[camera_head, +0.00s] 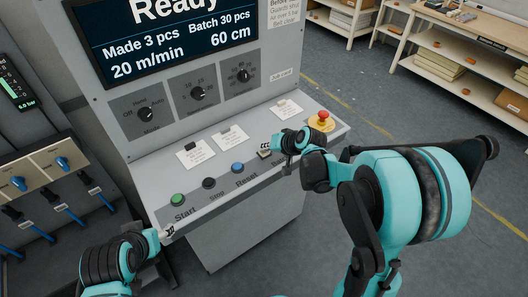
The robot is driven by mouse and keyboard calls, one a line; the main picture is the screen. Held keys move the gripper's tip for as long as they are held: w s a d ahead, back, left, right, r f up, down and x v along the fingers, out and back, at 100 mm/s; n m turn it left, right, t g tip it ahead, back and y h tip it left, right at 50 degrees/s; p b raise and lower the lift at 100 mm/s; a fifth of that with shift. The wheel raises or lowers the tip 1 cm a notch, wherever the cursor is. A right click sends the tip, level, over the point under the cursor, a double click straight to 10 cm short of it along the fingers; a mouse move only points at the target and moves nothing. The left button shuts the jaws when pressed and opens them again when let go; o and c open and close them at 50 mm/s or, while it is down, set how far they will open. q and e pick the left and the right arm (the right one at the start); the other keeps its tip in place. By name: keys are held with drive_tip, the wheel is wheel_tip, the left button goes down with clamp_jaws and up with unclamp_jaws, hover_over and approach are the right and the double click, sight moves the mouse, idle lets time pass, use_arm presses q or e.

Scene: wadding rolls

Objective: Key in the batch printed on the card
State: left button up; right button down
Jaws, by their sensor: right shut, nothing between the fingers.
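The grey control console carries a dark display (165,42) reading Ready, Made 3 pcs, Batch 30 pcs, 20 m/min and 60 cm. Paper cards lie on its sloping panel: a left card (195,153), a middle card (230,138) and a right card (286,109); their print is too small to read. A small dark device (264,154) sits right of the Reset button, partly hidden by my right gripper. My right gripper (277,146) is shut and empty, close over that device; I cannot tell whether it touches. My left gripper (167,232) is at the panel's lower left corner, its jaws unclear.
The panel has a green Start button (177,200), a black Stop button (209,183), a blue Reset button (237,168) and a red emergency stop (322,117). Rotary knobs sit above. A valve unit (40,170) stands left. Shelves (470,70) stand back right, beyond open floor.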

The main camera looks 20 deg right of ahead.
sight(265, 153)
drive_tip(key=shift+f, duration=0.15)
idle(0.4)
drive_tip(key=shift+r+p, duration=0.55)
drive_tip(key=shift+r, duration=0.35)
wheel_tip(265, 153, up, 5)
drive_tip(key=p, duration=0.4)
idle(0.6)
